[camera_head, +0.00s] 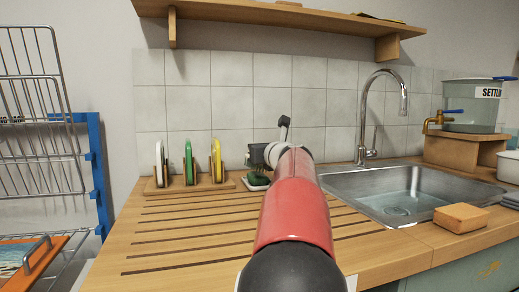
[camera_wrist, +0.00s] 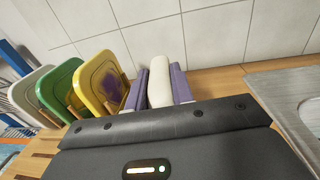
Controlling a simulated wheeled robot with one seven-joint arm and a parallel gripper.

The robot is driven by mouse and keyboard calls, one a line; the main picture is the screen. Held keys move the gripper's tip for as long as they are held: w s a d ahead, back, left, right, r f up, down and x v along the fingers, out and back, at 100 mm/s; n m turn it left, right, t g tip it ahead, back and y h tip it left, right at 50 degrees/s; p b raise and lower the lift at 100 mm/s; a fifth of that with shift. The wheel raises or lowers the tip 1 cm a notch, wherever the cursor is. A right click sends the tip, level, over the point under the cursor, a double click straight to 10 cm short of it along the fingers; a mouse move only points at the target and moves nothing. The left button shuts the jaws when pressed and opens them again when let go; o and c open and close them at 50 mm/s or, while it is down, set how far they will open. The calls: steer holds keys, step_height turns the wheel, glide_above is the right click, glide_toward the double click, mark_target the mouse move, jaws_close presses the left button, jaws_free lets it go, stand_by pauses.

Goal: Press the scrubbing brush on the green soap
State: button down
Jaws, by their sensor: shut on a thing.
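My gripper (camera_wrist: 162,72) is shut on a pale, rounded piece between its two purple-sided fingers, which I take to be the scrubbing brush (camera_wrist: 159,88). The brush's bristle end is hidden in the wrist view. In the head view, my gripper (camera_head: 257,156) is dark and partly covered by my own arm. The green soap (camera_head: 256,179) shows just below it, in a small whitish dish (camera_head: 256,187) on the wooden counter. My gripper is over the soap, but I cannot tell whether the brush touches it.
A wooden rack (camera_head: 205,186) left of the soap holds a white plate (camera_head: 159,165), a green plate (camera_head: 188,163) and a yellow plate (camera_head: 216,160). A sink (camera_head: 400,190) with a tall tap (camera_head: 363,120) is at right. An orange-brown block (camera_head: 461,217) lies by its front edge. The tiled wall (camera_head: 230,105) is close behind.

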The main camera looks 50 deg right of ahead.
steer(key=shift+r+p, duration=2.35)
steer(key=shift+r, duration=0.5)
steer(key=shift+f, duration=0.1)
